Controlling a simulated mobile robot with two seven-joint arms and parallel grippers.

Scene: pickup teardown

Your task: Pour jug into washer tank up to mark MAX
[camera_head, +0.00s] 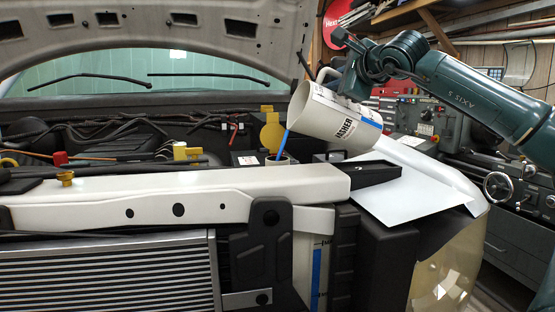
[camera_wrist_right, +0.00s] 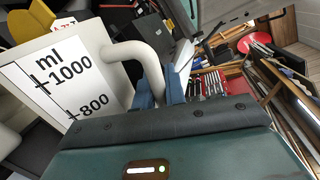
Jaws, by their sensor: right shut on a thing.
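The white jug (camera_head: 330,118) is tilted with its mouth down to the left, above the washer tank's filler neck (camera_head: 280,160). A thin blue stream runs from its lip into the neck. My right gripper (camera_head: 352,80) is shut on the jug's handle; in the right wrist view the blue-grey fingers (camera_wrist_right: 160,97) close around the handle beside the jug wall (camera_wrist_right: 60,75), marked 1000 and 800 ml. The washer tank (camera_head: 302,262) shows below the white crossbar, with a blue level strip (camera_head: 316,277) and small marks too fine to read. My left gripper is out of view.
A raised yellow cap (camera_head: 271,131) stands behind the neck. The white crossbar (camera_head: 130,198) and radiator (camera_head: 105,275) lie in front. A black tray (camera_head: 372,174) and white sheet (camera_head: 412,180) lie right of the neck. The hood (camera_head: 150,25) hangs above.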

